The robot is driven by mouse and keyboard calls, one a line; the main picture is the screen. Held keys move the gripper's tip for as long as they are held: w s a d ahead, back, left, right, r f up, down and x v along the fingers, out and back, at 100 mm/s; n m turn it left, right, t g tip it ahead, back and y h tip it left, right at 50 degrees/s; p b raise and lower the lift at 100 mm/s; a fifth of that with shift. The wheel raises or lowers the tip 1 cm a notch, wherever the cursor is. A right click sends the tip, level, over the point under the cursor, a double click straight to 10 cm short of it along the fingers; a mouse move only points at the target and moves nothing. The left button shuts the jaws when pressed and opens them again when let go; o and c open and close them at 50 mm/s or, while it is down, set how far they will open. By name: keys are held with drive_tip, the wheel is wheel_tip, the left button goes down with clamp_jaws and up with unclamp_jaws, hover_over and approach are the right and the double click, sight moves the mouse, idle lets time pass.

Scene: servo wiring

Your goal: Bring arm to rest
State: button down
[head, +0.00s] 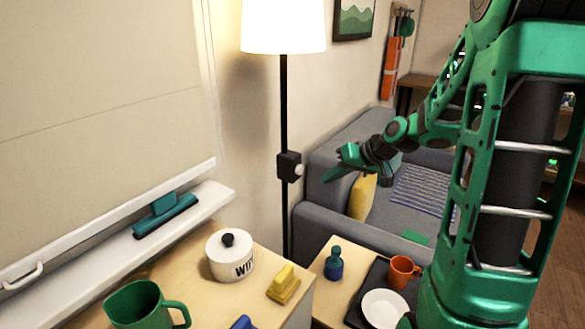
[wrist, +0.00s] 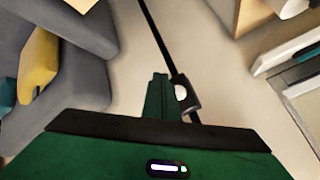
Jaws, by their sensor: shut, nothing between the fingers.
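My gripper (head: 335,165) is shut and empty at the end of my green arm. In the head view it is in the air in front of the grey sofa, to the right of the lamp pole. In the wrist view my gripper (wrist: 160,80) shows as green fingers together, with the black switch box (wrist: 187,97) of the lamp behind and beside them. The switch box (head: 289,166) has a white round knob. The head view shows a gap between my gripper and the box.
The floor lamp (head: 284,25) stands by the wall. The sofa (head: 320,205) holds a yellow cushion (head: 362,196). A side table (head: 325,258) bears a blue-green bottle, an orange mug (head: 403,271) and a white plate. A counter at the left holds a white canister (head: 229,257), a yellow butter dish and a green mug (head: 143,304).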

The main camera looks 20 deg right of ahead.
drive_tip(key=s+r+m+g+h, duration=0.1)
drive_tip(key=s+m+g+h, duration=0.3)
drive_tip(key=s, duration=3)
drive_tip(key=g, duration=0.4)
drive_tip(key=shift+d+m, duration=0.3)
drive_tip(key=shift+d, duration=0.05)
